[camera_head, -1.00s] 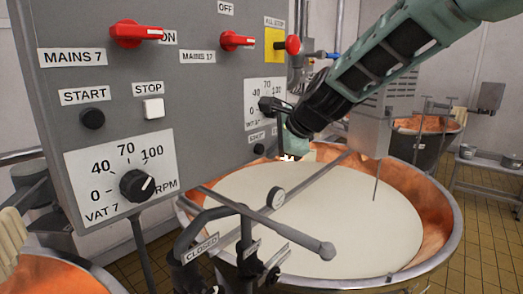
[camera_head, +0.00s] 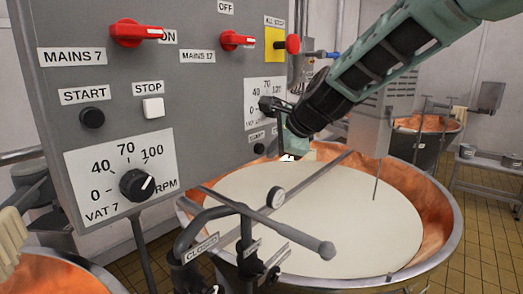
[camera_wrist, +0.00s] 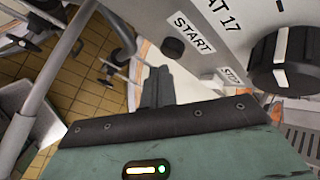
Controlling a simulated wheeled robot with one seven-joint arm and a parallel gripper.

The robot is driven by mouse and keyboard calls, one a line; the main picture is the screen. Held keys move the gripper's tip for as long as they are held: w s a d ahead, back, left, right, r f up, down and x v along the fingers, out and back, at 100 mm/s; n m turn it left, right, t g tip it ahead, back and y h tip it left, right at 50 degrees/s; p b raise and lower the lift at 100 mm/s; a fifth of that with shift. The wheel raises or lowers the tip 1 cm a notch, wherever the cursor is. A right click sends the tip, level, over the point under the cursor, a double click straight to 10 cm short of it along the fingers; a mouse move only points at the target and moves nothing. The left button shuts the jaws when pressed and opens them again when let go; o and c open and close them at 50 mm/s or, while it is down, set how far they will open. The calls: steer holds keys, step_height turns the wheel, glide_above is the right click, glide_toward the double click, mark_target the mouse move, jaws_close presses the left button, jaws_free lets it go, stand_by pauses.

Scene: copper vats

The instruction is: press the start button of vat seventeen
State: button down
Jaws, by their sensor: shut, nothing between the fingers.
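The vat seventeen start button is a round black knob (camera_wrist: 173,48) beside its START label (camera_wrist: 190,33) in the wrist view. In the head view, this button (camera_head: 259,149) is small and sits low on the grey panel's right part. My gripper (camera_wrist: 158,72) is shut and empty. Its dark fingertips lie just below the button in the wrist picture; I cannot tell whether they touch it. In the head view, my gripper (camera_head: 289,156) is right of the button, and its fingertips are hard to make out.
The vat 17 speed dial (camera_wrist: 283,57) and STOP label (camera_wrist: 231,75) are close by. A yellow-backed red stop knob (camera_head: 292,44) is above. A copper vat of white liquid (camera_head: 440,225) lies below, with pipes and valve handles (camera_head: 275,228) in front.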

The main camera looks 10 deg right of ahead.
steer(key=shift+w, duration=0.1)
stand_by(0.7)
steer(key=shift+w+a, duration=0.25)
steer(key=shift+w+a+p, duration=0.25)
steer(key=shift+w+p, duration=0.15)
steer(key=shift+p, duration=0.1)
stand_by(0.8)
stand_by(0.3)
steer(key=shift+s+d+b, duration=0.3)
steer(key=shift+s+d, duration=0.2)
steer(key=shift+s, duration=0.25)
steer(key=shift+s+d+b, duration=0.35)
steer(key=shift+s+d, duration=0.4)
steer(key=shift+s, duration=0.25)
steer(key=shift+s+d+b, duration=0.35)
steer(key=shift+s+d, duration=0.4)
steer(key=shift+s, duration=0.25)
